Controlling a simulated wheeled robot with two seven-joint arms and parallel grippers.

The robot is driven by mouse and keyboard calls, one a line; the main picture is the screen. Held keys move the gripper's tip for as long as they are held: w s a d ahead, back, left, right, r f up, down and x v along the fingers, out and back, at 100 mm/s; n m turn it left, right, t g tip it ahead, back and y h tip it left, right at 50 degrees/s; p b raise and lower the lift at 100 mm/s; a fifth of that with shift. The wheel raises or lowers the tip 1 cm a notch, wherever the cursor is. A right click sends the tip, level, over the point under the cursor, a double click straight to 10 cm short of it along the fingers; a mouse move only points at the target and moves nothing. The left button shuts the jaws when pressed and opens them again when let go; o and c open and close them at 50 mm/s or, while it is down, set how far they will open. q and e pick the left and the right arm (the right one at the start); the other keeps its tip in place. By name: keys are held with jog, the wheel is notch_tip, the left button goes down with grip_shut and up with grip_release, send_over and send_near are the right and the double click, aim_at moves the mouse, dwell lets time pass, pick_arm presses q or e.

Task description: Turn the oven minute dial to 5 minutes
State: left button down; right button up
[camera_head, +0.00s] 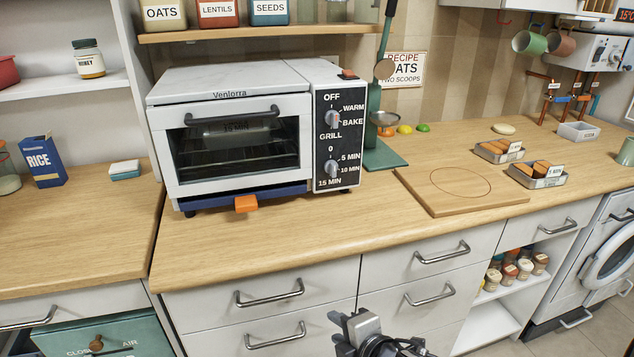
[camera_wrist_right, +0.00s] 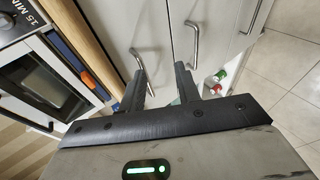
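The white toaster oven (camera_head: 230,85) stands on the wooden counter, with its door shut. Its black control panel is on the right side. The minute dial (camera_head: 331,169) is the lower grey knob, ringed by the marks 0, 5, 10 and 15 MIN. Its pointer seems to be upright near 0, but it is too small to be sure. My right gripper (camera_head: 355,326) is low in front of the drawers, below the counter edge and well apart from the dial. In the right wrist view its fingers (camera_wrist_right: 160,82) are spread and empty. My left gripper is out of view.
The upper mode knob (camera_head: 332,119) sits above the minute dial. A green scale (camera_head: 385,155) stands close right of the oven. An orange tab (camera_head: 246,203) sticks out below the door. Drawer handles (camera_head: 270,294) protrude below the counter; the counter in front of the oven is clear.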

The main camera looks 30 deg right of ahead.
jog(key=w+d+r+n+t+h+b, duration=0.2)
jog(key=w+d+r+n+t+h, duration=0.1)
jog(key=w+d+r+n, duration=0.5)
jog(key=n+t+h, duration=0.2)
jog(key=n+t, duration=0.1)
jog(key=n, duration=0.5)
send_near(335, 169)
jog(key=x, duration=0.8)
jog(key=shift+w+r+p, duration=0.1)
jog(key=shift+w+p, duration=0.1)
jog(key=shift+p, duration=0.1)
grip_shut()
